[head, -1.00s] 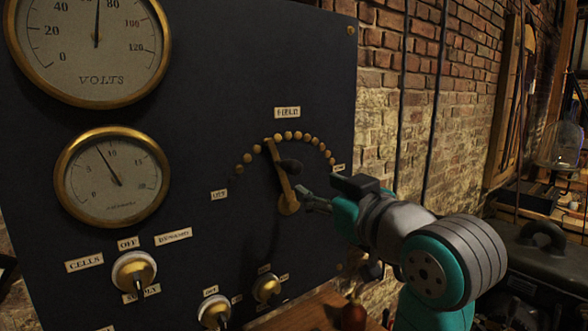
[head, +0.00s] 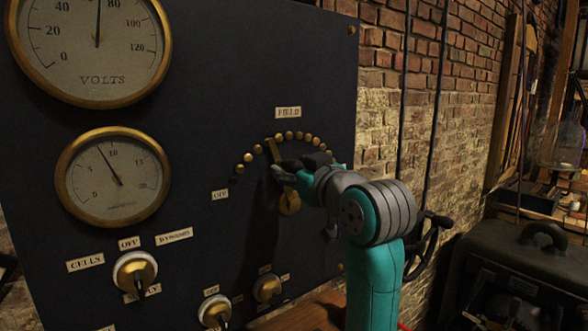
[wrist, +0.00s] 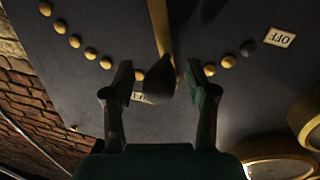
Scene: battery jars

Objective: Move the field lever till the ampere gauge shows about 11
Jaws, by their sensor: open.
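The field lever (head: 289,203) is a brass arm on the dark panel, tilted a little left of upright, its tip at the brass studs. Its dark knob (wrist: 160,78) sits between the two fingers of my open gripper (wrist: 162,88) in the wrist view, with a gap visible on each side. In the head view my gripper (head: 284,170) covers the knob and the middle of the lever. The ampere gauge (head: 114,176) is the lower dial; its needle points a little left of the 10, at about 8.
A volts gauge (head: 90,50) is above. An OFF label (head: 220,195) marks the left end of the stud arc (head: 290,135); a FIELD label (head: 288,112) is above it. Rotary switches (head: 134,271) sit below. A brick wall (head: 440,90) is to the right.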

